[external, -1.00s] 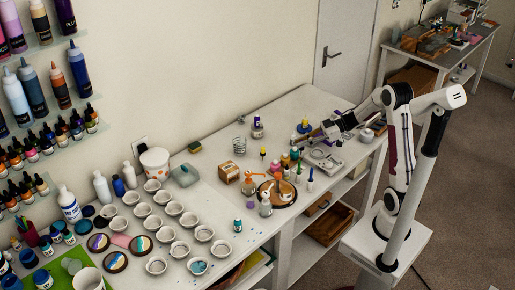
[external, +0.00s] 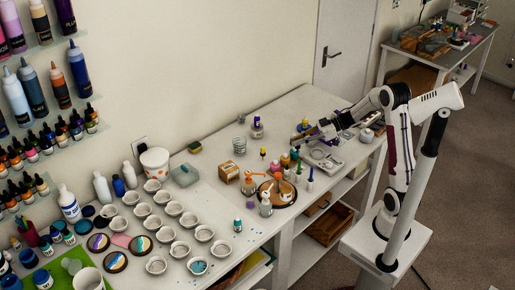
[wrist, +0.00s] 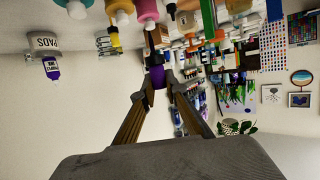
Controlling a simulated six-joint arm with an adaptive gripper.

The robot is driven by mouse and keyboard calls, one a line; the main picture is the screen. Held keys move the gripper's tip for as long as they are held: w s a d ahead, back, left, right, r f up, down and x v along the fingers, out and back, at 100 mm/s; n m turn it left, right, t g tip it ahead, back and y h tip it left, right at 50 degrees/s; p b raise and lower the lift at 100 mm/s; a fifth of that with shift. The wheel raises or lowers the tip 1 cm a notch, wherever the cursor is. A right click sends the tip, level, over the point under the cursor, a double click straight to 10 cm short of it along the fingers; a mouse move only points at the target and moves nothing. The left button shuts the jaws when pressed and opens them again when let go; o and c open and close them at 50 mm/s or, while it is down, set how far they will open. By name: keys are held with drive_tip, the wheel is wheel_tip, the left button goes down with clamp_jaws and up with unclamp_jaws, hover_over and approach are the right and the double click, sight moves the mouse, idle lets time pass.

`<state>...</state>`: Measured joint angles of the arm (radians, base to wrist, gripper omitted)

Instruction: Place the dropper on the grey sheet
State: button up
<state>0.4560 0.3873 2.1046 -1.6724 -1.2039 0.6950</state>
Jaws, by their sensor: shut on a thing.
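My gripper (wrist: 156,82) is shut on a small purple thing (wrist: 156,76), seen between the fingertips in the wrist view. It looks like the dropper's bulb, but the rest of it is hidden or too small to tell. In the external view my gripper (external: 300,135) is above the back right part of the white table, beyond the coloured bottles. What it holds is not clear there. I cannot make out the grey sheet for certain in either view.
Coloured bottles (external: 285,160) stand close to the gripper, beside a pale tray (external: 322,158). A round wooden board (external: 277,193) with bottles and a wooden box (external: 228,173) are nearer. Several white cups (external: 174,208) fill the left. The far table corner is clear.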

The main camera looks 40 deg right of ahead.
drive_tip(key=w+a+r+m+t+h, duration=0.2)
drive_tip(key=w+a+r+m+t, duration=0.1)
drive_tip(key=w+a, duration=1.5)
drive_tip(key=s+a+f+h, duration=0.1)
drive_tip(key=a+f, duration=0.2)
drive_tip(key=a, duration=2.3)
drive_tip(key=shift+a+m, duration=0.15)
drive_tip(key=shift+m, duration=0.25)
drive_tip(key=shift+s+f, duration=0.1)
drive_tip(key=shift+f, duration=0.1)
wheel_tip(320, 180, down, 6)
drive_tip(key=shift+f, duration=0.1)
drive_tip(key=shift+f, duration=1.8)
